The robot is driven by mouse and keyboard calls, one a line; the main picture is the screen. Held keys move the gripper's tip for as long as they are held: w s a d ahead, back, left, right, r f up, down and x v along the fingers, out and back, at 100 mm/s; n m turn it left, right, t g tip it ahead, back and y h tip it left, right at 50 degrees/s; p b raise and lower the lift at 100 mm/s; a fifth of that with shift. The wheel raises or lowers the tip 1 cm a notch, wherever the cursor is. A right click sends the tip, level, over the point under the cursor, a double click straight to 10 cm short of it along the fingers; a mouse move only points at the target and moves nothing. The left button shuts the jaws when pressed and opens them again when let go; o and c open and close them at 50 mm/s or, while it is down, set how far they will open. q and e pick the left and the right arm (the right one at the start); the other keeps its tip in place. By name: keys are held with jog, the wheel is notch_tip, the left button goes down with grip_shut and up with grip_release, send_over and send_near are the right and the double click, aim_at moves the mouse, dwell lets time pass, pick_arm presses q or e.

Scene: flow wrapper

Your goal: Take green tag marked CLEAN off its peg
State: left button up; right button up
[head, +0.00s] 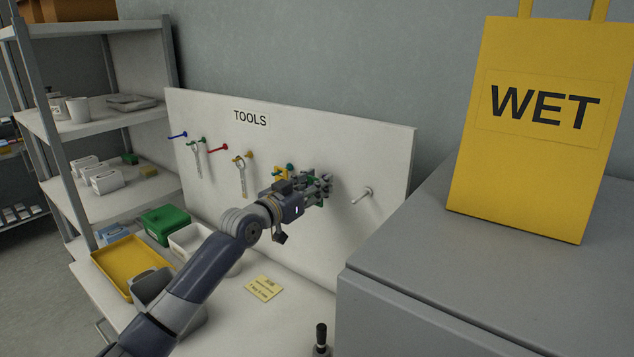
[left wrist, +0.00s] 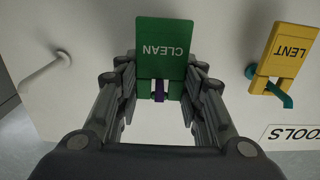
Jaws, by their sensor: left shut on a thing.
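The green tag marked CLEAN (left wrist: 162,48) is between the fingers of my left gripper (left wrist: 160,92) in the left wrist view, its lettering upside down. The fingers are shut on its sides. A purple peg (left wrist: 158,91) shows in the opening at the handle end of the tag; how far the tag sits along the peg is hard to tell. In the head view my left gripper (head: 322,189) is at the white TOOLS board (head: 350,150), and only slivers of green show around the fingers. My right gripper is not in view.
A yellow LENT tag (left wrist: 289,53) hangs on a teal peg (left wrist: 280,92) beside the gripper. A bare grey peg (head: 363,194) is to the right. Wrenches hang at the left. A yellow tray (head: 104,258) and a green box (head: 165,222) stand below. A grey cabinet (head: 420,275) is at the right.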

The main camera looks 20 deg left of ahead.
pick_arm(q)
jog(key=p+v, duration=0.3)
jog(key=v, duration=0.5)
dwell(1.3)
jog(key=shift+s+r, duration=0.1)
